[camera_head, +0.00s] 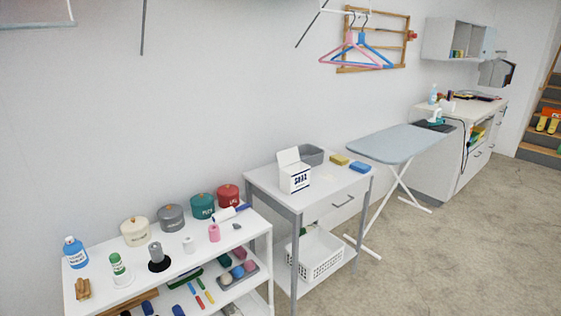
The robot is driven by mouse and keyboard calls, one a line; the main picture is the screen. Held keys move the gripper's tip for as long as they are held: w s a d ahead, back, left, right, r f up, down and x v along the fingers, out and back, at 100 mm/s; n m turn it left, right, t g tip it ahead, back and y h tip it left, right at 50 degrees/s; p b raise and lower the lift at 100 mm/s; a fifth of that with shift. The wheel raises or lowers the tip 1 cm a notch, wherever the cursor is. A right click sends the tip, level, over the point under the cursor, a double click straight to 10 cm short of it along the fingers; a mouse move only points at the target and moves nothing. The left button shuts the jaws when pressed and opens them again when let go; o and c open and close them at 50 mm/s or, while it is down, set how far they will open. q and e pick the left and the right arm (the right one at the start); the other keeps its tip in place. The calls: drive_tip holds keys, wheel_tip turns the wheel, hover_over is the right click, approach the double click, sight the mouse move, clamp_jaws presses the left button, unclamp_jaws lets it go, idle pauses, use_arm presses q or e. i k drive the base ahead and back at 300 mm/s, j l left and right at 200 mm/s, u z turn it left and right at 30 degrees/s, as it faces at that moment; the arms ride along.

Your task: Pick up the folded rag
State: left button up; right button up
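I cannot pick out a folded rag with certainty. A small yellow block-like item (339,159) and a blue one (360,167) lie on the right part of the white table (322,191). They are too small to tell whether they are folded cloth or sponges. Neither of my grippers is in view.
The table also holds an open white box (294,178) and a grey bin (311,154); a white basket (318,262) sits below. A shelf (200,258) with canisters and bottles stands left. An ironing board (385,142) stands right. Open floor (450,260) lies at the right.

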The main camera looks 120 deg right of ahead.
sight(361, 167)
drive_tip(key=z, duration=4.4)
